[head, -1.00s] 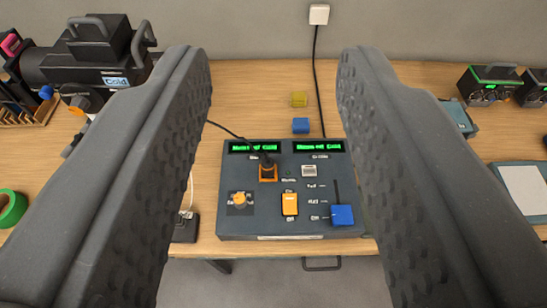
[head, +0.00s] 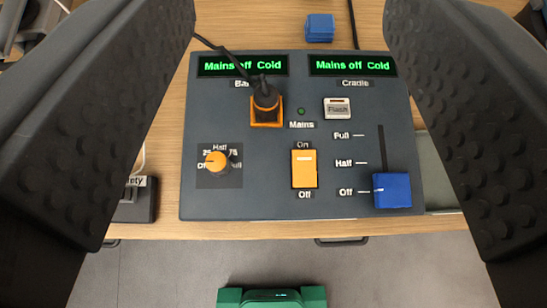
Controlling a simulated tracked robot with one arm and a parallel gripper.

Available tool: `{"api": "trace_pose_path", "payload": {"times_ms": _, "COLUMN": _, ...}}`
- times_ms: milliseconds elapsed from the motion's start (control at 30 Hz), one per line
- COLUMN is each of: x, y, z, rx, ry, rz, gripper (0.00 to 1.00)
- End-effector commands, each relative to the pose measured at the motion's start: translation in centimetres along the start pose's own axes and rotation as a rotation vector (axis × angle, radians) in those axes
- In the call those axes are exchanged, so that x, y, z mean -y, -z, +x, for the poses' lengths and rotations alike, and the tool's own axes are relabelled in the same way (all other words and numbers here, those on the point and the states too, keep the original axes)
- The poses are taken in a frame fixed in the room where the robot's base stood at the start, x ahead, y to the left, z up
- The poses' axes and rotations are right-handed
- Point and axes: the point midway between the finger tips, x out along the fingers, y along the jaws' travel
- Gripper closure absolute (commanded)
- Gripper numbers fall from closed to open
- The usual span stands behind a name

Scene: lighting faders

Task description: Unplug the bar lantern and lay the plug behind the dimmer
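The dimmer (head: 260,200) is a dark grey panel near the table's front edge. Its two green displays both read "Mains off Cold". A black plug (head: 265,92) stands in the orange-rimmed socket (head: 266,124) below the "Bar" label. A black cable (head: 212,44) runs from it up and left, partly behind a finger. My gripper (head: 290,150) is open and empty, its two dark fingers spread wide at both sides of the view, above the dimmer. The bar lantern itself is not in view.
The dimmer carries an orange knob (head: 216,161), an orange rocker switch (head: 304,168), a blue fader (head: 392,190) and a flash button (head: 337,108). A blue block (head: 320,28) lies behind it. A black box (head: 137,200) stands at left.

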Motion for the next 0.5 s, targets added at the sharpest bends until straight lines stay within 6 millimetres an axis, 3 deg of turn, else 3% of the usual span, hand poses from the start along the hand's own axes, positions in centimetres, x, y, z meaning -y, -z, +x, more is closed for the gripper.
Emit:
{"api": "trace_pose_path", "payload": {"times_ms": 33, "x": 0.1, "y": -3.2, "z": 2.4, "rx": 0.042, "ry": 0.002, "rz": -0.004, "gripper": 0.47}}
{"api": "trace_pose_path", "payload": {"times_ms": 200, "x": 0.7, "y": -11.3, "z": 7.2, "rx": 0.119, "ry": 0.024, "rz": -0.008, "gripper": 0.47}}
{"api": "trace_pose_path", "payload": {"times_ms": 400, "x": 1.2, "y": -16.6, "z": 9.1, "rx": 0.168, "ry": 0.048, "rz": -0.003, "gripper": 0.47}}
{"api": "trace_pose_path", "payload": {"times_ms": 500, "x": 1.3, "y": -17.3, "z": 9.5, "rx": 0.172, "ry": 0.052, "rz": -0.001, "gripper": 0.47}}
